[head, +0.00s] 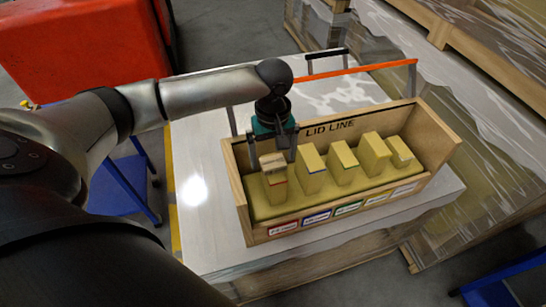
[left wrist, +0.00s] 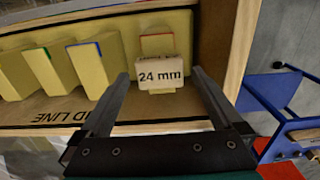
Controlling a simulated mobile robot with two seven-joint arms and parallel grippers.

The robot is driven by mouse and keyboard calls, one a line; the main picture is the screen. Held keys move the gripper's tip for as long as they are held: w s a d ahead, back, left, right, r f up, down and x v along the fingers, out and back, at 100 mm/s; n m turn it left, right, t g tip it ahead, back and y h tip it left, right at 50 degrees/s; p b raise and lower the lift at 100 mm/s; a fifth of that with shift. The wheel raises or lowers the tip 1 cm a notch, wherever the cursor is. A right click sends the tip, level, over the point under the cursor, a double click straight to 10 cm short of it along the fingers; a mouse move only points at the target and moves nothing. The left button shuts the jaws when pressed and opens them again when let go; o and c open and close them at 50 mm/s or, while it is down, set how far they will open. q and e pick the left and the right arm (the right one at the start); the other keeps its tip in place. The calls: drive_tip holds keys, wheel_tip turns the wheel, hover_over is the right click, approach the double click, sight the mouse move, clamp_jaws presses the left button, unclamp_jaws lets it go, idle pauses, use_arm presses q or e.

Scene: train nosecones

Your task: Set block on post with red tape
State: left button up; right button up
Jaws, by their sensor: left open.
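The pale block (left wrist: 163,74), marked "24 mm" in the left wrist view, rests on top of the leftmost yellow post. It also shows in the head view (head: 273,166). That post (head: 277,192) has a red tape band below its top; the red band also shows in the left wrist view. My left gripper (head: 273,158) is open, its fingers on either side of the block with a visible gap in the left wrist view. Whether either finger touches the block is not clear in the head view. My right gripper is not in view.
A wooden box (head: 366,214) marked "LID LINE" holds the row of posts, with coloured labels along its front. Other posts, including the blue-taped (head: 312,176) and green-taped (head: 344,168) ones, stand to the right. A red bin (head: 80,45) stands at upper left.

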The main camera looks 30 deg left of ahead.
sight(274, 162)
use_arm(q)
wheel_tip(274, 162, up, 11)
drive_tip(key=p, duration=0.1)
drive_tip(key=shift+d, duration=0.1)
idle(0.4)
